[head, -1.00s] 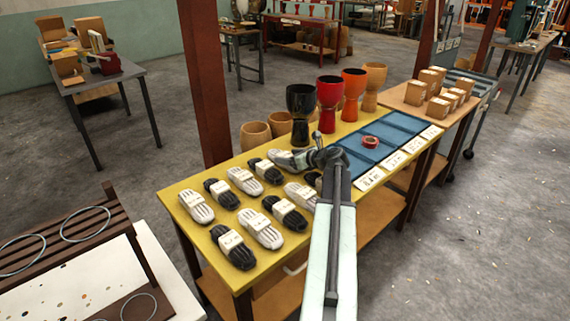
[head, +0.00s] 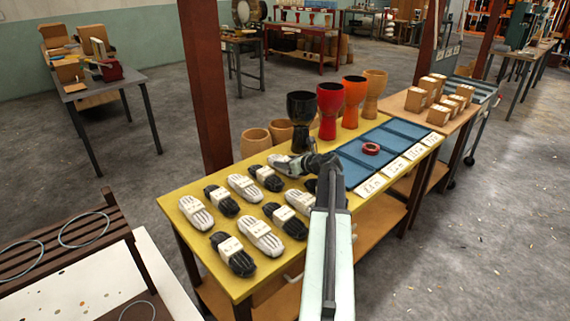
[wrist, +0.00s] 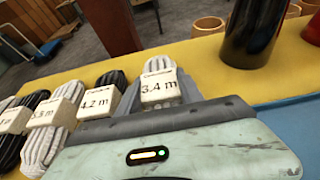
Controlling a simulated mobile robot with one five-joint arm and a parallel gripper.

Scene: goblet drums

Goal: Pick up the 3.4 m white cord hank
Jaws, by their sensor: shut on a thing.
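The 3.4 m white cord hank (wrist: 160,86) shows in the wrist view with its white label facing me. My gripper (wrist: 160,94) is shut on it, with a grey finger at each side of the hank. In the head view, my gripper (head: 296,165) is at the back row of hanks on the yellow table (head: 190,256), and the white hank (head: 280,162) is partly hidden by it. I cannot tell whether the hank is clear of the tabletop. A black hank labelled 4.2 m (wrist: 100,100) lies just left of it in the wrist view.
Several black and white hanks (head: 260,238) lie in rows on the table. Goblet drums (head: 301,122) and wooden shells (head: 256,142) stand behind my gripper. Blue mats (head: 400,129) with a red roll (head: 371,148) and label cards (head: 370,186) are on the right.

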